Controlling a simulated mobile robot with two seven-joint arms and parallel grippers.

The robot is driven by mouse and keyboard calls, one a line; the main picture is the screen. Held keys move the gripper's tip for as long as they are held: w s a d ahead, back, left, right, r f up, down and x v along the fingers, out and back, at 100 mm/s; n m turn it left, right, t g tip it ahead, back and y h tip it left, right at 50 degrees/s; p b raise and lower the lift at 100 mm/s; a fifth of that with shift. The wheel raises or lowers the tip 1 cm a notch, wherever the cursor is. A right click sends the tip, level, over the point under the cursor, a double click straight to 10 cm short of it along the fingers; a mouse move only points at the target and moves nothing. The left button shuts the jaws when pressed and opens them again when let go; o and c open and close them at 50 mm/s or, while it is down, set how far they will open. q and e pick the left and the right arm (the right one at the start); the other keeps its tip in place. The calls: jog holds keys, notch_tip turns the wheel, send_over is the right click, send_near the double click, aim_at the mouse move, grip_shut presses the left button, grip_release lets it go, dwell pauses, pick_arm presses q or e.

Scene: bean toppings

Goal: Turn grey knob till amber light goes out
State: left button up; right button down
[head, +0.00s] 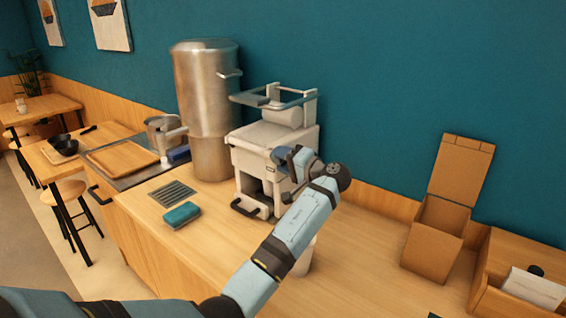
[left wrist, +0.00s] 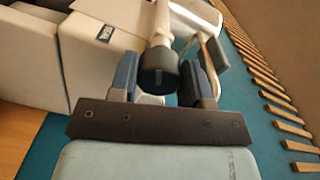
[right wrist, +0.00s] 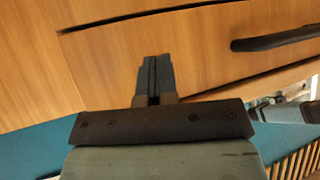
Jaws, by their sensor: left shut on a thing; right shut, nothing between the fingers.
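A white machine (head: 268,152) with a raised metal frame on top stands on the wooden counter against the teal wall. My left gripper (head: 296,163) is at the right part of its front. In the left wrist view, my left gripper (left wrist: 160,80) has a finger on each side of a dark grey knob (left wrist: 157,72) and is shut on it; the knob sits on a pale stem. The arm and gripper hide the knob in the head view. I cannot make out an amber light. My right gripper (right wrist: 153,78) is shut and empty, in front of a wooden drawer front.
A tall steel urn (head: 205,110) stands directly left of the machine. A teal sponge (head: 182,214) and a dark drain grate (head: 172,194) are on the counter in front. An open cardboard box (head: 434,236) stands to the right. A dark drawer handle (right wrist: 275,39) shows in the right wrist view.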

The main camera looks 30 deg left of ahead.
pick_arm(q)
jog(key=o, duration=0.9)
jog(key=d, duration=0.4)
jog(key=s+d, duration=0.1)
jog(key=d, duration=0.4)
jog(key=d+b, duration=0.1)
jog(key=d, duration=0.3)
jog(key=shift+s+d+r, duration=0.15)
jog(key=shift+d, duration=0.25)
